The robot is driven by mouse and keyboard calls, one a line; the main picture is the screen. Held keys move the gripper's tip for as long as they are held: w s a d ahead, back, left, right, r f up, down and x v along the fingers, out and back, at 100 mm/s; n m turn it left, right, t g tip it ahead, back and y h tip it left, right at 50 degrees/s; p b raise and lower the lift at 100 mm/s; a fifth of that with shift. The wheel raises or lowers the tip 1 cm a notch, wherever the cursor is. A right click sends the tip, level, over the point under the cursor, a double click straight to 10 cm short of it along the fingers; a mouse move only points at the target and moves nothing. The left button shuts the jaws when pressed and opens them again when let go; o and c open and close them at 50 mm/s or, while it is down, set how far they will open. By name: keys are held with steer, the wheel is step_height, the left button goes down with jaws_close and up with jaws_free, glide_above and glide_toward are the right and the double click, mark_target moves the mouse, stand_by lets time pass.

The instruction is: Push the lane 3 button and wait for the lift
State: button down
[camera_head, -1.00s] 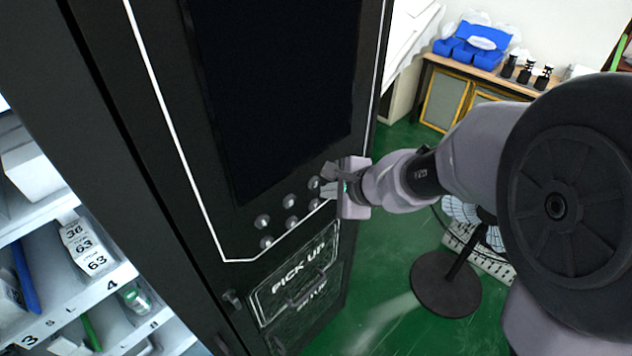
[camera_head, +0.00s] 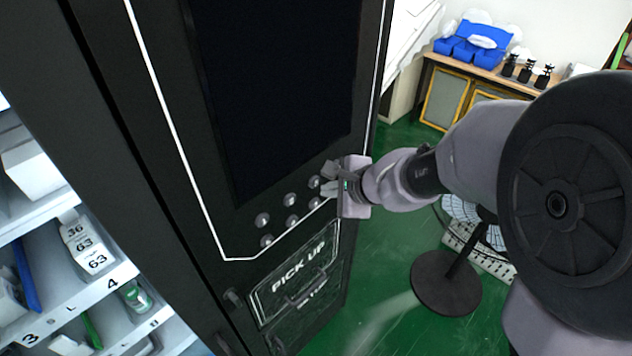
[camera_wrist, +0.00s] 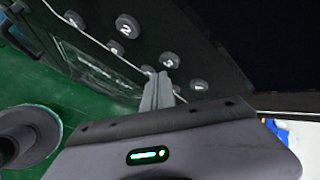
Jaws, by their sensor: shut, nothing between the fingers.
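The black vending machine (camera_head: 150,165) fills the left and middle of the head view. Its round grey buttons sit in two rows below the dark screen (camera_head: 275,90). My gripper (camera_head: 328,189) is shut and empty at the right end of these rows, partly hiding the buttons there. In the wrist view its fingertips (camera_wrist: 163,76) are close to a button (camera_wrist: 170,60) near the middle; I cannot tell whether they touch it. Another button (camera_wrist: 200,86) lies to the right, and one that looks marked 2 (camera_wrist: 127,27) lies up left. The lane 3 marking is not clearly readable.
The pick-up hatch (camera_head: 300,285) with its handle is below the buttons. Shelves (camera_head: 90,285) with boxes stand at left. A fan's round base (camera_head: 445,283) stands on the green floor at right. A table with a blue holder (camera_head: 470,45) and black bottles is behind.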

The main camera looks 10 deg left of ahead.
stand_by(0.7)
steer(key=shift+w+a, duration=0.25)
steer(key=shift+a, duration=0.1)
steer(key=shift+w+a, duration=0.25)
steer(key=shift+a, duration=0.05)
stand_by(0.6)
steer(key=shift+s+d, duration=0.1)
steer(key=shift+d, duration=0.05)
steer(key=shift+s+d+b, duration=0.4)
steer(key=shift+d, duration=0.1)
steer(key=s+d, duration=0.1)
steer(key=d, duration=0.1)
steer(key=s+d+b, duration=0.1)
steer(key=s+d, duration=0.1)
stand_by(0.6)
stand_by(0.5)
